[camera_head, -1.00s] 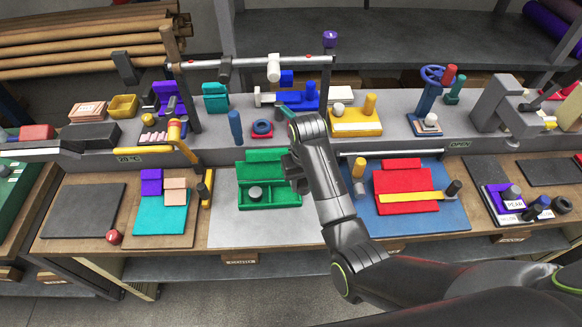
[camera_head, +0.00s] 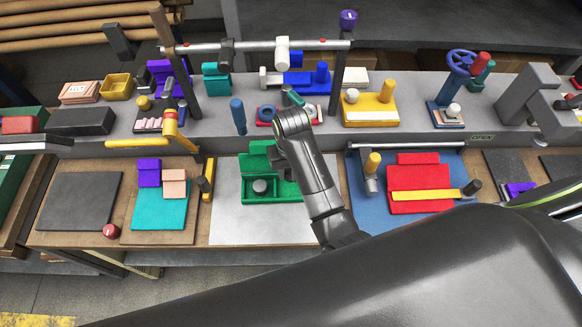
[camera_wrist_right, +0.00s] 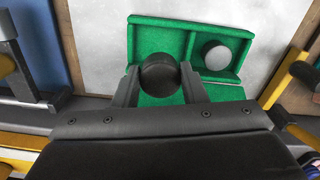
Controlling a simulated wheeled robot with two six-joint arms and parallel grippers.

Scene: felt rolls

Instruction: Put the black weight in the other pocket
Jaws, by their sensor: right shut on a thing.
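A green tray with two pockets (camera_head: 245,200) lies on a light grey sheet, and it also shows in the right wrist view (camera_wrist_right: 188,45). One pocket holds a grey-topped round weight (camera_head: 260,186), also seen in the right wrist view (camera_wrist_right: 217,57). My right gripper (camera_head: 286,170) is over the other pocket's side of the tray. In the right wrist view the gripper (camera_wrist_right: 158,88) is shut on a black round weight (camera_wrist_right: 158,72). The weight's lower end is hidden, so I cannot tell whether it touches the tray. My left gripper is not in view.
A blue mat (camera_head: 365,210) with a red folder-like block (camera_head: 418,180) lies right of the tray. A teal mat (camera_head: 158,212) with small blocks lies left. A grey shelf (camera_head: 225,143) with fixtures runs behind. A horizontal bar (camera_head: 255,45) spans above it.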

